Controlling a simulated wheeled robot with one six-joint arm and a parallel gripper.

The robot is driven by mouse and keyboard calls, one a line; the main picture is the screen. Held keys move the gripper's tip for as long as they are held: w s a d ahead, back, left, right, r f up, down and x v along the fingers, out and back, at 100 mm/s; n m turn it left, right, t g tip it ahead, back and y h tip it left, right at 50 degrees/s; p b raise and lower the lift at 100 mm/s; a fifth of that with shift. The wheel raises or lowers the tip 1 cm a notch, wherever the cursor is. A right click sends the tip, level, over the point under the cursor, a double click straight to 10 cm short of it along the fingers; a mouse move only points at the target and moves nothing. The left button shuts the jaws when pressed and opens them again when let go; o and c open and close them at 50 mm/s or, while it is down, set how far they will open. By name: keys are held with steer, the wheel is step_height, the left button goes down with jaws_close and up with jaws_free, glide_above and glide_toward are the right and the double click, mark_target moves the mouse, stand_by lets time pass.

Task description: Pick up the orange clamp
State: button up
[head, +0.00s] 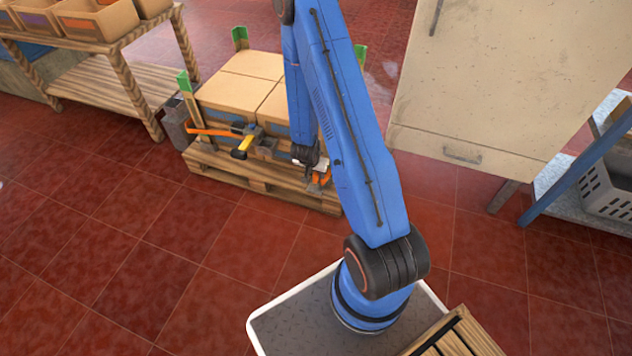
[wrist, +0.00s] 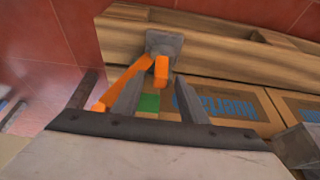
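In the wrist view the two fingers of my gripper (wrist: 160,82) are spread apart. An orange clamp (wrist: 161,70) shows between their tips, with a gap visible on each side. A longer orange bar (wrist: 119,90) of it slants down to the left, partly behind the left finger. Its top meets a grey bracket (wrist: 164,44) against a wooden beam. In the head view my gripper (head: 308,164) is at the right front of the pallet, close to a small orange part (head: 318,182); the arm hides some of this area.
A wooden pallet (head: 260,185) carries cardboard boxes (head: 238,91) with green corner posts. Another orange tool (head: 207,131) and a yellow-handled tool (head: 242,149) are at its front left. A cream cabinet (head: 505,80) stands right. The red floor in front is clear.

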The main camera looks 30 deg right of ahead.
steer(key=shift+x, duration=0.8)
jaws_close()
steer(key=shift+r, duration=0.15)
